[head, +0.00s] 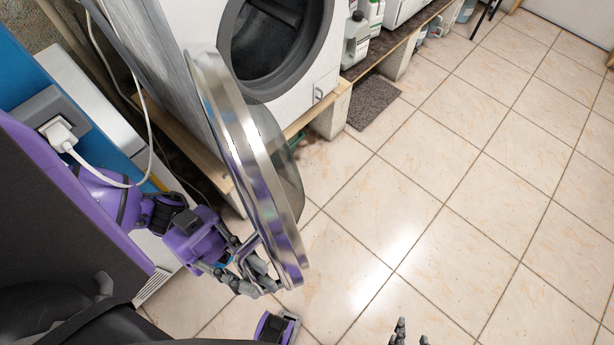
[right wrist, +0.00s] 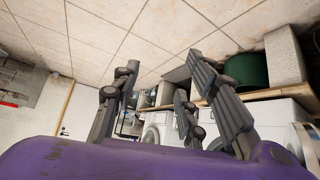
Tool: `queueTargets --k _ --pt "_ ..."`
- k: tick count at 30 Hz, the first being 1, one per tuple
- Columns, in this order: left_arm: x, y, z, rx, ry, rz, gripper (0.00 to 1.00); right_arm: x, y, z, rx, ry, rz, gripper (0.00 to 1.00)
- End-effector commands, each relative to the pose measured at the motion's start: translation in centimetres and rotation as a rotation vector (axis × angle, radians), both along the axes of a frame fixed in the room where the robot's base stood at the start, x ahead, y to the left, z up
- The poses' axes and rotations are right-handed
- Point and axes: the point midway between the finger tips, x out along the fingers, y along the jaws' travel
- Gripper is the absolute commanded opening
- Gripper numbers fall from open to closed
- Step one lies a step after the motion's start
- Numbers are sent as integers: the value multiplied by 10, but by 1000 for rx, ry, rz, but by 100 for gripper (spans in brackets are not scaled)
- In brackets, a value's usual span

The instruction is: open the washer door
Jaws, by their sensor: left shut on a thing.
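The white washer (head: 190,22) stands at the top of the head view, with its dark round drum opening (head: 268,48) uncovered. Its round door (head: 240,135), with a silver rim and glass bowl, is swung well out from the front. My left gripper (head: 262,275) is shut on the near edge of the door, at the handle; the rim hides part of its fingers. My right gripper (head: 408,335) shows only its fingertips at the bottom edge of the head view, away from the door. In the right wrist view (right wrist: 162,88) its fingers are spread and empty.
The washer rests on a wooden board (head: 330,102) over concrete blocks. Bottles (head: 356,40) stand right of it, with a grey mat (head: 372,103) below. A white plug and cable (head: 62,135) are at the left. The tiled floor (head: 470,200) at the right is clear.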

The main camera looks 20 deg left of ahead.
Motion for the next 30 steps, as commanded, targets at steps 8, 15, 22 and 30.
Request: queueTargets --k 8,15,22,30 --pt "-35 50 -4 38 30 -35 0 -10 -1 -1 0 20 -6 40" --pt "-46 64 -3 45 38 -38 0 -11 -1 -1 1 23 -7 40" --pt "-47 66 -3 45 39 -38 0 -11 -1 0 0 21 -6 40" --pt "-47 65 -3 43 38 -38 21 -11 -2 0 0 20 -6 40"
